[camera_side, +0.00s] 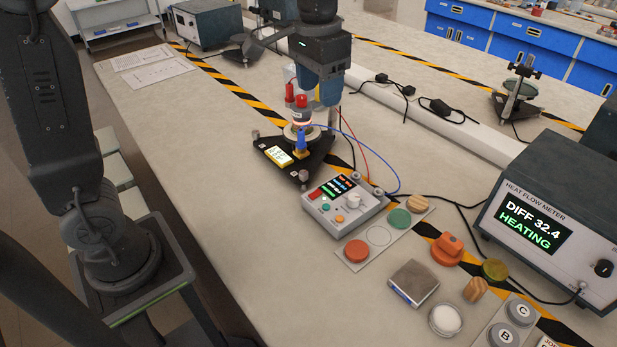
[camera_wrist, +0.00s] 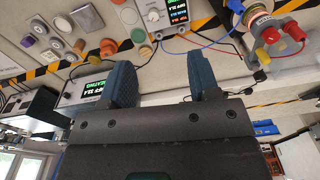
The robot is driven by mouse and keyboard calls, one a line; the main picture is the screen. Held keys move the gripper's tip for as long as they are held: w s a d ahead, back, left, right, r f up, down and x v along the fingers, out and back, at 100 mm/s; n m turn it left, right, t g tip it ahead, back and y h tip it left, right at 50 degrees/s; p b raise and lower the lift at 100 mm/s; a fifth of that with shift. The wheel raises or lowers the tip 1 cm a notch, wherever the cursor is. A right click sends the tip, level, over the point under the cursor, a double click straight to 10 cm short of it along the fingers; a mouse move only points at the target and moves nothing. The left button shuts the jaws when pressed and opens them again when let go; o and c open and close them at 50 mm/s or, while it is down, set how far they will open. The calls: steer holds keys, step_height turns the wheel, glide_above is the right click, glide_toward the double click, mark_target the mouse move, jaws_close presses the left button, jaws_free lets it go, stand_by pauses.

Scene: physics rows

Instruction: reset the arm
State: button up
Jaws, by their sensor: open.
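My gripper (camera_side: 312,85) hangs over the far part of the bench in the side view, close to a black three-footed stand (camera_side: 318,166) with red knobs and a small yellow display. In the wrist view my gripper (camera_wrist: 162,78) shows two blue fingers spread wide with nothing between them. The apparatus on the stand (camera_wrist: 264,28) is to the upper right there, apart from the fingers in that picture. The exact gap between my gripper and the apparatus cannot be told.
A control box (camera_side: 344,204) stands beside the stand, joined by blue and red wires. A card with coloured discs (camera_side: 357,250), a grey block (camera_side: 414,281) and a heat flow meter (camera_side: 545,225) reading "DIFF 32.4 HEATING" are nearer. The bench's left side (camera_side: 200,130) is clear.

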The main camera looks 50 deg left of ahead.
steer(key=s+a+f+t, duration=0.1)
steer(key=s+t, duration=0.1)
steer(key=s, duration=0.7)
steer(key=s+a+f+n+t, duration=0.1)
steer(key=s+f+t, duration=0.1)
steer(key=s, duration=0.7)
steer(key=shift+a+f+t, duration=0.25)
steer(key=shift+f+t, duration=0.05)
steer(key=shift+t, duration=0.2)
